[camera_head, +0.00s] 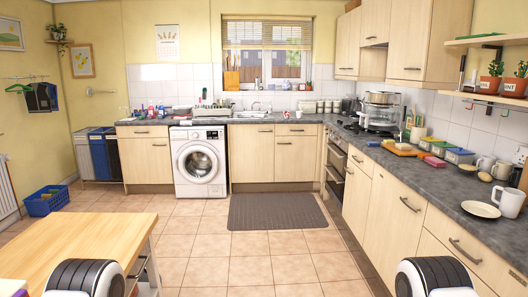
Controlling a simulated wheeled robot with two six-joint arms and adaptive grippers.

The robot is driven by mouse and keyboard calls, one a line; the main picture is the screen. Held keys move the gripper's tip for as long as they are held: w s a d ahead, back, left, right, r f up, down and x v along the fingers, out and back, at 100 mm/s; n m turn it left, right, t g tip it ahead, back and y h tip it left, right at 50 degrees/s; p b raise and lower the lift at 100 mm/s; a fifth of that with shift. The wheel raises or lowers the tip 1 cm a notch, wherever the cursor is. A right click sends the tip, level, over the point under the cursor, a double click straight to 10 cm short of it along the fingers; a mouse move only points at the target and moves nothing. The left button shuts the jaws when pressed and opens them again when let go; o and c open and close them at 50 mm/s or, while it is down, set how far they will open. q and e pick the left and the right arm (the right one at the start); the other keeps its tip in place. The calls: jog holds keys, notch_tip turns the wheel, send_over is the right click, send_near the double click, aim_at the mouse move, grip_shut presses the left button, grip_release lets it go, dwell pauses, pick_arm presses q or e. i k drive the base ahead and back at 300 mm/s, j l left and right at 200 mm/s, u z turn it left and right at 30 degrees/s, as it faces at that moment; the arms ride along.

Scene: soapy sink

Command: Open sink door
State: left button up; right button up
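The sink (251,115) is set in the dark countertop under the window at the back wall. Below it is a light wood cupboard door (252,158), just right of the washing machine. The door looks shut, flush with the cabinet front. Another light wood door (295,158) stands to its right, also shut. Neither gripper is in view. Only rounded black and white parts of my arms show at the bottom left and bottom right, far from the sink cabinet.
A dark mat (277,211) lies on the tiled floor before the sink cabinet. A wooden table (75,245) is at the front left, and a long counter (440,187) runs along the right. A washing machine (199,163) stands left of the door. The middle floor is clear.

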aim_at(252, 146)
jog(key=i+z, duration=0.1)
jog(key=i, duration=5.15)
jog(key=i+z, duration=0.1)
jog(key=i, duration=0.45)
jog(key=i+j, duration=0.15)
jog(key=i, duration=0.4)
jog(key=i+j+z, duration=0.15)
jog(key=i, duration=0.4)
jog(key=i+j+z, duration=0.1)
jog(key=i, duration=0.45)
